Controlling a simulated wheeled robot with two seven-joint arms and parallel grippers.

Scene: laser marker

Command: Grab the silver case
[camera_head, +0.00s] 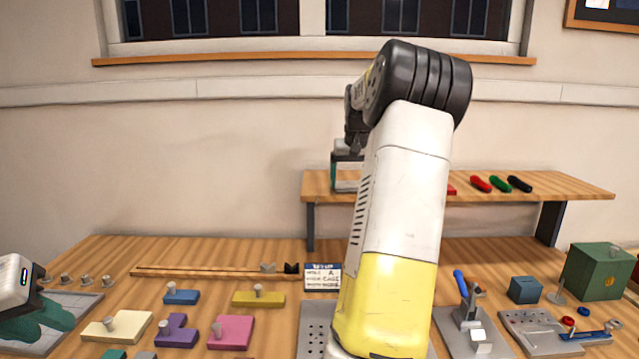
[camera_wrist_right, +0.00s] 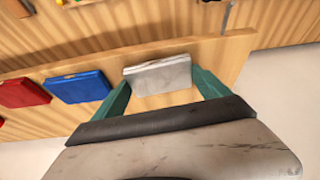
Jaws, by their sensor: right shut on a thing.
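The silver case (camera_wrist_right: 158,74) is a flat light-grey box in the right wrist view, at the edge of the raised wooden shelf. My right gripper (camera_wrist_right: 163,84) has its teal fingers on the case's two ends and is shut on it. In the head view my right gripper (camera_head: 347,172) is at the shelf's left end, partly behind my own arm, and the case cannot be made out there. My left gripper (camera_head: 42,322) is at the lower left over a grey plate; its fingertips are not clear enough to tell open from shut.
The blue case (camera_wrist_right: 79,86) and red case (camera_wrist_right: 24,92) lie beside the silver one on the shelf (camera_wrist_right: 205,50). The table below carries several coloured blocks, such as a pink one (camera_head: 231,332), a small sign (camera_head: 322,277), a clamp (camera_head: 468,300) and a green box (camera_head: 596,271).

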